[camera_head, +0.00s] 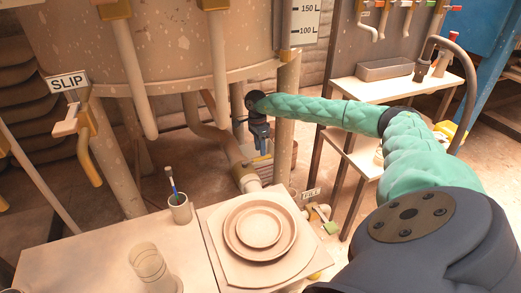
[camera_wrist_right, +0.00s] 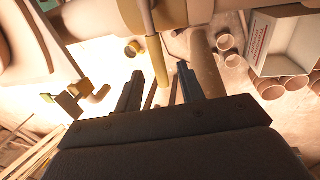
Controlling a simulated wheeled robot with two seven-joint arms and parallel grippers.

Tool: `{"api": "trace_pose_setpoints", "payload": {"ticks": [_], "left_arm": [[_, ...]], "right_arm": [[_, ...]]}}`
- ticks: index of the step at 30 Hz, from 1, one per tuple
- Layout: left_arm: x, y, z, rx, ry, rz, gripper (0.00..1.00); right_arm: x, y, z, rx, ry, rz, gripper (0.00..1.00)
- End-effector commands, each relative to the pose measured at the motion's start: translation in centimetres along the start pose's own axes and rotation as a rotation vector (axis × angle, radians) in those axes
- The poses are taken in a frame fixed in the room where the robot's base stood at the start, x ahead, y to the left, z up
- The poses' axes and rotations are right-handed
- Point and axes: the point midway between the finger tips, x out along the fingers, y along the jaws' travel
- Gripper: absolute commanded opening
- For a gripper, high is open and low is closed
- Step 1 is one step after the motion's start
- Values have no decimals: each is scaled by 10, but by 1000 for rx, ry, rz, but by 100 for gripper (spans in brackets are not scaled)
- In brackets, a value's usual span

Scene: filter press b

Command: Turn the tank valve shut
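The big pale tank (camera_head: 180,50) fills the upper left of the head view. A valve with a white lever (camera_head: 66,124) and a yellowish spout is on its left, by a SLIP sign (camera_head: 67,82). A bent pipe (camera_head: 222,146) comes from under the tank. My right gripper (camera_head: 259,152) points down beside the tank, right of this pipe. In the right wrist view its fingers (camera_wrist_right: 160,88) are apart, with a yellowish tube (camera_wrist_right: 158,60) just beyond them; I see no grip on it. I cannot tell which fitting is the tank valve. My left gripper is out of view.
A shelf (camera_head: 345,88) stands beyond my right arm.

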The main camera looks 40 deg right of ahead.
Motion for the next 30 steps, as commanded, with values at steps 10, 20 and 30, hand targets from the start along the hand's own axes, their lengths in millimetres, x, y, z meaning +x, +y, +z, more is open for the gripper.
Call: {"api": "trace_pose_setpoints", "payload": {"ticks": [10, 20, 30], "left_arm": [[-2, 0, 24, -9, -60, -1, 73], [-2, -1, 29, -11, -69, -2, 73], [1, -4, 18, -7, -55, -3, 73]], "right_arm": [[-45, -1, 0, 0, 0, -1, 39], [-50, -1, 0, 0, 0, 0, 39], [-50, 0, 0, 0, 0, 0, 39]]}}
